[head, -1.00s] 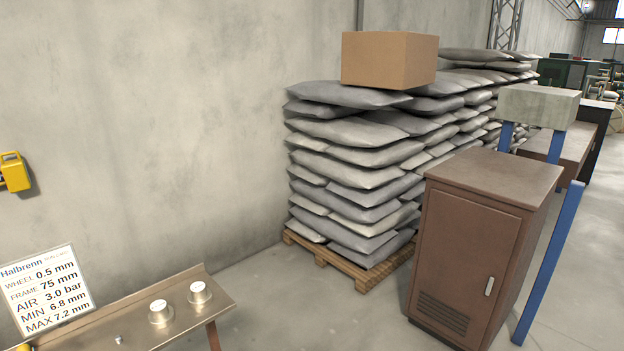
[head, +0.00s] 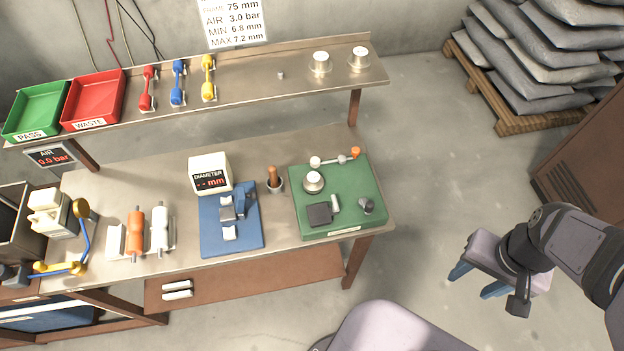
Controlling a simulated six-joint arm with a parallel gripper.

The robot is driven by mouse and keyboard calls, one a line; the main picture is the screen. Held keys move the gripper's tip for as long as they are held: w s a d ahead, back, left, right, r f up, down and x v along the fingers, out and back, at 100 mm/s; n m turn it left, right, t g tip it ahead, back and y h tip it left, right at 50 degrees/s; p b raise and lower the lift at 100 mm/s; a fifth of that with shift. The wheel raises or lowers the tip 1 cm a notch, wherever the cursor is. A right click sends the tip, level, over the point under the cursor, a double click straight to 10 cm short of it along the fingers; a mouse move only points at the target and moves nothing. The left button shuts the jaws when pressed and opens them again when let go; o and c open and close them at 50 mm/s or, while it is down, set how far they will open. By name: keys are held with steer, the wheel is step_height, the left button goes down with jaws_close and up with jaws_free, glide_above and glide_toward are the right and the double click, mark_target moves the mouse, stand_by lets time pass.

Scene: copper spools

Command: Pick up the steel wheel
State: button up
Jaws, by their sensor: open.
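I cannot tell for sure which piece is the steel wheel. A tiny grey metal piece (head: 281,74) sits on the upper shelf. To its right stand two round metal pieces with white tops, a left one (head: 320,63) and a right one (head: 359,58). A similar round piece (head: 313,182) sits on the green board (head: 342,217) on the bench. My gripper (head: 477,281) is at the lower right, out over the floor beyond the bench's right end. Its blue fingers are apart with nothing between them, away from all these pieces.
The shelf (head: 255,88) also holds a green PASS bin (head: 37,108), a red WASTE bin (head: 93,100) and red, blue and yellow handled pieces. A blue diameter gauge (head: 230,238) and orange and white rollers stand on the bench. Floor between bench and gripper is clear.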

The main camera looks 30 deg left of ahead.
steer(key=shift+o, duration=0.5)
steer(key=w+a+f+t+h+b, duration=0.15)
steer(key=w+a+b, duration=0.25)
steer(key=w+a, duration=0.45)
steer(key=t+y+b, duration=0.2)
steer(key=t+b, duration=0.3)
steer(key=b, duration=0.2)
glide_toward(313, 177)
steer(key=shift+g+h, duration=0.25)
steer(key=shift+a+p+x, duration=0.2)
steer(key=shift+p+x, duration=1.9)
steer(key=shift+x, duration=2.15)
steer(key=shift+w+r, duration=0.1)
jaws_close()
